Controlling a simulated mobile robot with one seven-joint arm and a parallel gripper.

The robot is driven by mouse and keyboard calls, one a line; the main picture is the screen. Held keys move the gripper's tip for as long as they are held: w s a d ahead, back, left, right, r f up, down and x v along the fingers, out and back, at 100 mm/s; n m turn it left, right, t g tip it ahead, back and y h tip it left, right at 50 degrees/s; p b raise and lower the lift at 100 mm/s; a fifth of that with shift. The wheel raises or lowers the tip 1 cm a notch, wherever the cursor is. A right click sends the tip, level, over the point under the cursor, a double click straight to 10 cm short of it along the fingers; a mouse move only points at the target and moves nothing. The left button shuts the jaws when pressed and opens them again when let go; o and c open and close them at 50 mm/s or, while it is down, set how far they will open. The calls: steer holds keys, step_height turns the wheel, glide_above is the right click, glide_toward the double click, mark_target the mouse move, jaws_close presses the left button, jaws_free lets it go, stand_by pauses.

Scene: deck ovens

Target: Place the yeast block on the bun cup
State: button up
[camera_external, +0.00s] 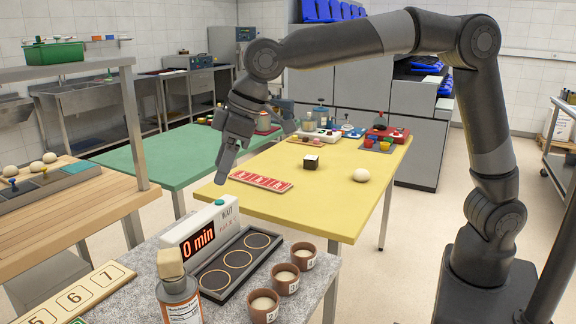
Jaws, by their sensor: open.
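My gripper (256,151) is open and empty, above the left part of the yellow table (330,212). One finger points down and the other out to the right. A small dark brown block with a pale top (311,163) stands on the table, right of my gripper and apart from it. A tan block (170,263) sits on top of a labelled jar (180,299) at the front. Which of these is the yeast block I cannot tell. Three brown cups with pale filling (287,282) stand in a row at the front; I cannot tell whether one is the bun cup.
A red and white strip (261,181) and a pale dough ball (361,175) lie on the yellow table. A timer (199,236) and a dark tray with three rings (217,283) stand on the front counter. Cups and coloured items crowd the table's far end.

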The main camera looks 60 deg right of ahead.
steer(key=s+d+r+m, duration=0.1)
steer(key=s+d, duration=0.3)
steer(key=d, duration=0.4)
steer(key=s+d+r+m+t+h, duration=0.15)
steer(key=s+d, duration=0.25)
steer(key=d, duration=0.4)
steer(key=s+d+r+m, duration=0.15)
steer(key=s+d, duration=0.25)
steer(key=d, duration=0.4)
steer(key=s+d+f+m, duration=0.2)
steer(key=s+d+f, duration=0.2)
steer(key=s+d, duration=0.2)
steer(key=s+d+f+m+h, duration=0.1)
steer(key=s+d+f, duration=0.3)
steer(key=s, duration=0.6)
steer(key=shift+d+f+m, duration=0.25)
steer(key=shift+d+m, duration=0.15)
steer(key=shift+d, duration=0.85)
